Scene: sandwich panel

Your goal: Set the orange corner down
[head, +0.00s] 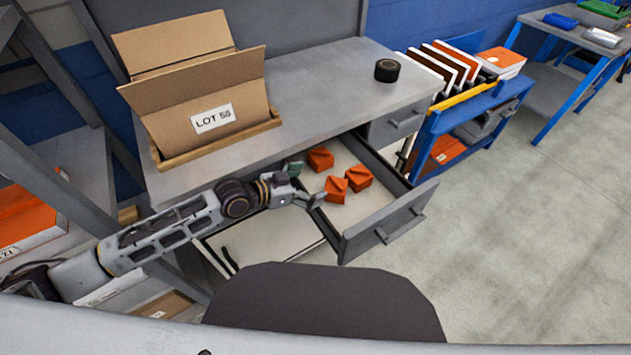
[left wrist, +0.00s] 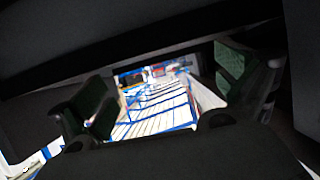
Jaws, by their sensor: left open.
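Three orange corners lie on the pale floor of the open drawer (head: 378,205): one toward the back (head: 320,158), one at the right (head: 358,177) and one nearer the front (head: 336,188). My left gripper (head: 306,182) reaches in from the left at the drawer's left side, just left of the corners. Its fingers are spread, with a green pad showing. In the left wrist view, the left gripper (left wrist: 165,88) has green-padded fingers wide apart and nothing held between them. Whether it touches a corner cannot be told. My right gripper is in neither view.
The grey workbench (head: 315,85) above the drawer bears a cardboard box (head: 195,100) marked LOT and a black roll (head: 387,70). A blue cart (head: 470,110) with upright panels stands to the right. The floor (head: 530,220) at right is clear.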

